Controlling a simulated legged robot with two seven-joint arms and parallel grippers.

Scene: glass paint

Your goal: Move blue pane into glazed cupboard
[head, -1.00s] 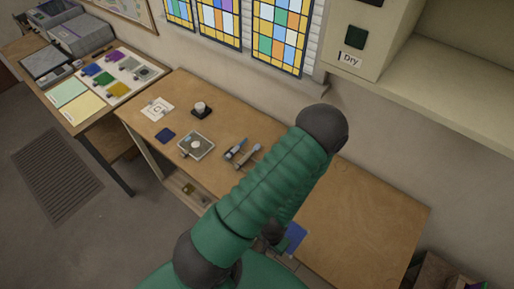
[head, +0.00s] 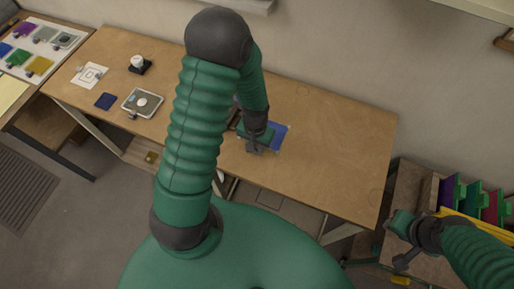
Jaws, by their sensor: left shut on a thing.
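The blue pane (head: 280,134) is a small flat blue sheet at the middle of the wooden bench in the head view. My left gripper (head: 259,149) is shut on it, at its left and near side, and partly hides it. I cannot tell whether the pane touches the bench top or is just above it. My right gripper (head: 403,240) is at the lower right, beyond the bench's right end and well apart from the blue pane. Its finger gap is not clear. I cannot make out the glazed cupboard for sure.
The right half of the wooden bench (head: 340,150) is clear. A rack of coloured panes (head: 473,200) stands at the right. On the bench's left are a dark blue square (head: 106,101), a square tray (head: 143,108) and a small scale (head: 139,65).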

